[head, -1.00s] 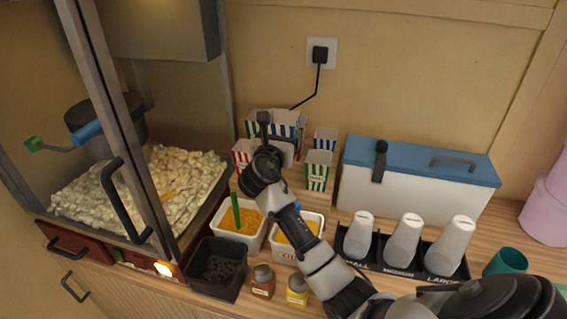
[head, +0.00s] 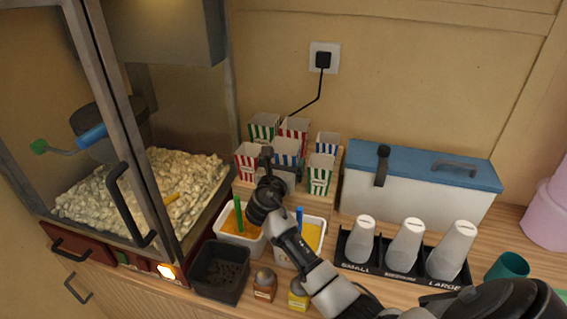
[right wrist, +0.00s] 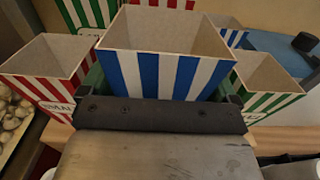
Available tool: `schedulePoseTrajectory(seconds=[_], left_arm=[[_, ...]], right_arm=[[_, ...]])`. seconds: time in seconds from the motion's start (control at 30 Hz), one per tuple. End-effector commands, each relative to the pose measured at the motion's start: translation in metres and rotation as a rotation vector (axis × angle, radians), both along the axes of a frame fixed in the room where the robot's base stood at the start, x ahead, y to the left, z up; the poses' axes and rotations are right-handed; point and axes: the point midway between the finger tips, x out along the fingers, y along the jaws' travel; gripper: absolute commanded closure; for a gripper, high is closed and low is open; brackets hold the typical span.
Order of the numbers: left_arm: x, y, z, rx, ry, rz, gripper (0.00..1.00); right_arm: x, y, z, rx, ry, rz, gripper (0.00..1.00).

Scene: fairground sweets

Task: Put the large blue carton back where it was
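The large blue-and-white striped carton (head: 287,147) stands upright and empty among the other cartons on the wooden stand. My right gripper (head: 281,168) is at its near side, with a finger on each side of it, and partly hides its lower part. In the right wrist view the blue carton (right wrist: 168,60) fills the space between the fingers, which look closed against its sides. Its base is hidden, so contact with the stand cannot be seen. My left gripper is not in view.
Red cartons (head: 247,160), green cartons (head: 320,173) and a smaller blue carton (head: 327,143) stand close around it. A blue-lidded white box (head: 410,190) is to the right. White tubs (head: 313,236) stand in front, and the popcorn machine (head: 140,200) is on the left.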

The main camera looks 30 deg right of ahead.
Motion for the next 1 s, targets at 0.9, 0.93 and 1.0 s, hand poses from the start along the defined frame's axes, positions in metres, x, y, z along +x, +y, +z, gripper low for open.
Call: schedulePoseTrajectory(seconds=[0.9, 0.93, 1.0], left_arm=[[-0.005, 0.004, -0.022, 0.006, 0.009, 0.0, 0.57], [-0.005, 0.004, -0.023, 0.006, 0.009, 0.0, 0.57], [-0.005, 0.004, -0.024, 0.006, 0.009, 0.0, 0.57]], right_arm=[[-0.067, 0.08, 0.001, 0.001, -0.002, 0.002, 0.0], [-0.07, 0.082, 0.001, 0.001, 0.0, 0.001, 0.0], [-0.074, 0.087, 0.002, 0.001, 0.0, 0.0, 0.0]])
